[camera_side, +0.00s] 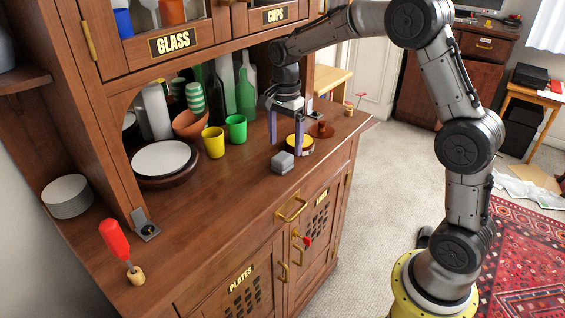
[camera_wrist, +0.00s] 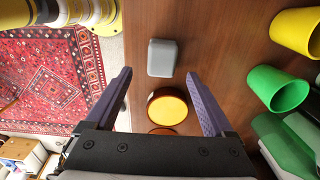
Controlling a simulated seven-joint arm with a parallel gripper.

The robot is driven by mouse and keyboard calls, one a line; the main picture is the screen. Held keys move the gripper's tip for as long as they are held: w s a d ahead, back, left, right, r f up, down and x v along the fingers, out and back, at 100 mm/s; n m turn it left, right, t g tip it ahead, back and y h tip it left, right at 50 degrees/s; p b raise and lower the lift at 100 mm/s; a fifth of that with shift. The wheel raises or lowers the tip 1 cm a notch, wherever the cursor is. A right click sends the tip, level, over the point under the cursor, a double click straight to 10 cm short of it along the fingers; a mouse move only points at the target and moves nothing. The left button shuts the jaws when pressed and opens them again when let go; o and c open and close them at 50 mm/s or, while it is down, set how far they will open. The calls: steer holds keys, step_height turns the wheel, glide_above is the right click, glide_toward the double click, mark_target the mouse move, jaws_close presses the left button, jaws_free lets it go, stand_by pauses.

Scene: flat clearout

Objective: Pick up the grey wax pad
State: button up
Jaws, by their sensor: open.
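The grey wax pad looks to be the small grey block (camera_side: 283,162) with rounded edges, lying on the wooden counter near its front edge. In the wrist view the grey block (camera_wrist: 162,57) is just beyond the fingertips, roughly centred between them. My gripper (camera_side: 285,140) points down over the counter, its two purple fingers apart and holding nothing. In the wrist view my gripper (camera_wrist: 158,74) has a round amber-topped tin (camera_wrist: 167,107) between its fingers as seen from above. The side view shows this tin (camera_side: 300,145) close beside the fingers; contact cannot be told.
A green cup (camera_side: 236,130) and a yellow cup (camera_side: 213,142) stand left of my gripper. A brown wooden piece (camera_side: 321,130) is behind the tin. White plates (camera_side: 162,158) and bottles (camera_side: 245,90) are further left and back. The counter (camera_side: 235,195) in front of the block is clear.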

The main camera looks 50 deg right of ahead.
mark_target(282, 156)
steer(key=f, duration=0.4)
steer(key=shift+w+a+f, duration=0.1)
steer(key=shift+a, duration=0.3)
steer(key=shift+f, duration=0.6)
jaws_close()
steer(key=shift+r, duration=0.15)
